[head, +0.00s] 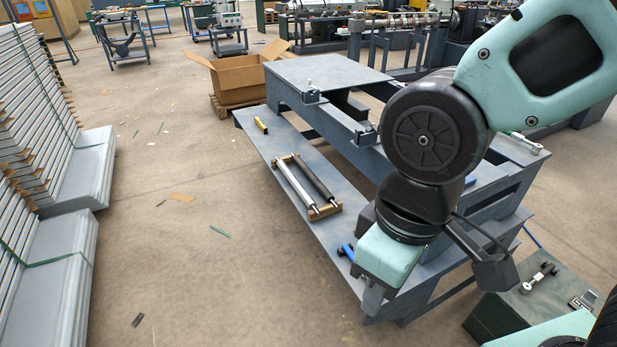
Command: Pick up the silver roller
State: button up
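The silver roller (295,186) lies on a wooden cradle (325,213) on the low front shelf of the blue-grey workbench. A black roller (313,178) lies parallel to it, on its right side in the picture. My gripper (371,303) hangs in front of the bench near its front end, apart from the rollers and nearer to the camera. Its fingers point down and look narrow; I cannot make out a gap between them. Nothing is visibly held.
A blue-handled tool (346,252) lies on the shelf between the cradle and my gripper. A yellow item (261,125) lies at the shelf's far end. The bench's raised top (330,75) stands behind the rollers. The floor (190,260) left of the bench is mostly clear.

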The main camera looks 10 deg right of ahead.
aim_at(310, 202)
jog(key=i+j, duration=0.25)
jog(key=i, duration=0.2)
jog(key=i+j+u, duration=0.15)
jog(key=i, duration=0.3)
jog(key=i+j, duration=0.3)
jog(key=i, duration=0.15)
jog(key=i+j+u, duration=0.15)
jog(key=i, duration=0.25)
jog(key=i+j, duration=0.2)
jog(key=i, duration=0.3)
jog(key=u, duration=0.05)
